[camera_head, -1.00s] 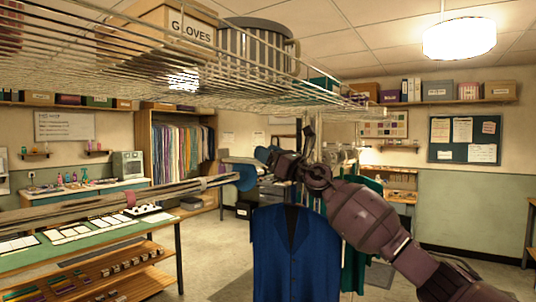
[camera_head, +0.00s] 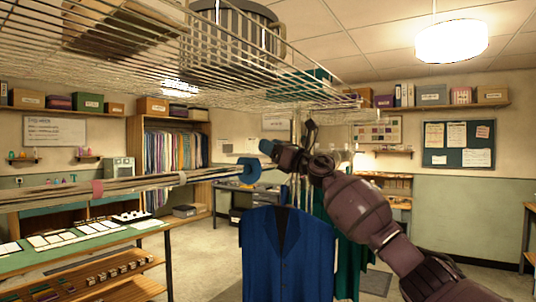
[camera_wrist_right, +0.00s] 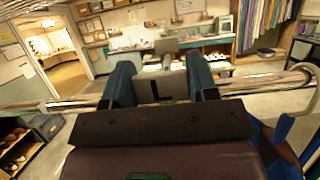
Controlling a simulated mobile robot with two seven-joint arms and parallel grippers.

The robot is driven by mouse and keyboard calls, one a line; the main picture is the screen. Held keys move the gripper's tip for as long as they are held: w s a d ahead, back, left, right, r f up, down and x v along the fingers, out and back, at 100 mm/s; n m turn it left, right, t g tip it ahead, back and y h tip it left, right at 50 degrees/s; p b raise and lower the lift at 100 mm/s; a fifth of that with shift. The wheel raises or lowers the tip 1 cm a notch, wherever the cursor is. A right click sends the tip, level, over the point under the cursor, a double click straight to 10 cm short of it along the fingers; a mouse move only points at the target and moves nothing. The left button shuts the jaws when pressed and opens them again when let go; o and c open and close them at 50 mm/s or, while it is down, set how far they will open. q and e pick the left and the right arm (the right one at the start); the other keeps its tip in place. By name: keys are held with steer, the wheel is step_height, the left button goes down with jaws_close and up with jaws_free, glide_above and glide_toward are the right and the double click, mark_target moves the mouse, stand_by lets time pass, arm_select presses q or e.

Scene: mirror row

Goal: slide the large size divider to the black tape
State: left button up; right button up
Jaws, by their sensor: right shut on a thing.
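My right gripper (camera_head: 260,157) comes in from the right and is at the rail (camera_head: 140,183), left of the blue shirt (camera_head: 285,250). In the right wrist view its two blue fingers flank a grey plate with a dark L-shaped mark, the large size divider (camera_wrist_right: 153,88), and are shut on it. The rail passes behind the fingers there. In the head view a blue rounded shape shows at the fingertips; I cannot tell whether it is finger or divider. A small dark band (camera_head: 182,178) on the rail, left of the gripper, looks like the black tape. My left gripper is out of view.
A pink band (camera_head: 97,188) circles the rail farther left. A wire shelf (camera_head: 190,60) with a box and a ribbed grey bin hangs above. A green-topped table (camera_head: 80,243) stands below left. Green garments hang just behind the blue shirt.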

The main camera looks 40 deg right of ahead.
steer(key=shift+d, duration=0.15)
steer(key=o, duration=1.3)
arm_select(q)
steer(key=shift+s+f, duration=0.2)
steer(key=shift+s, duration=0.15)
